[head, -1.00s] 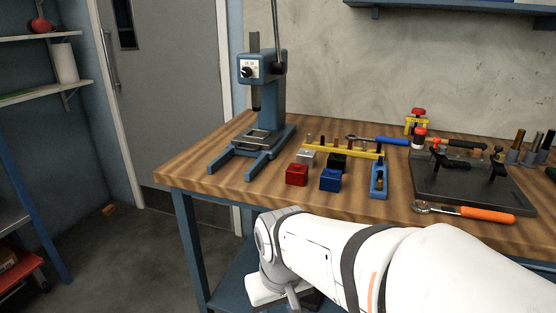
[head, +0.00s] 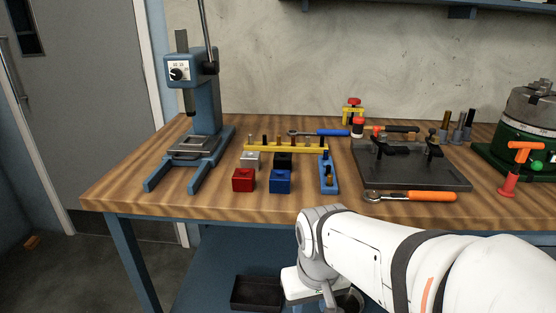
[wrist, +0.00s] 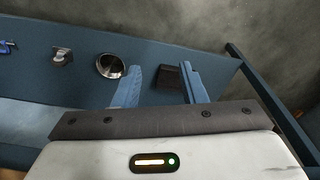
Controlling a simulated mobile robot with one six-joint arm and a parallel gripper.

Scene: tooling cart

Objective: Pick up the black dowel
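Several small pegs stand in a row on the yellow rack (head: 285,149) in the middle of the workbench. Some look dark, but they are too small in the head view for me to tell surely which is the black dowel. My gripper (wrist: 161,67) is open and empty in the wrist view, with its two blue fingers apart. It points down over the blue lower shelf, away from the rack. In the head view my arm hangs in front of the bench, and the fingers cannot be made out.
Red (head: 244,180) and blue (head: 280,181) blocks stand before the rack. A blue press (head: 205,110) is at left, a dark fixture plate (head: 410,165) and orange-handled ratchet (head: 415,196) at right. A black bin (head: 257,292) and a round metal dish (wrist: 109,66) are on the lower shelf.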

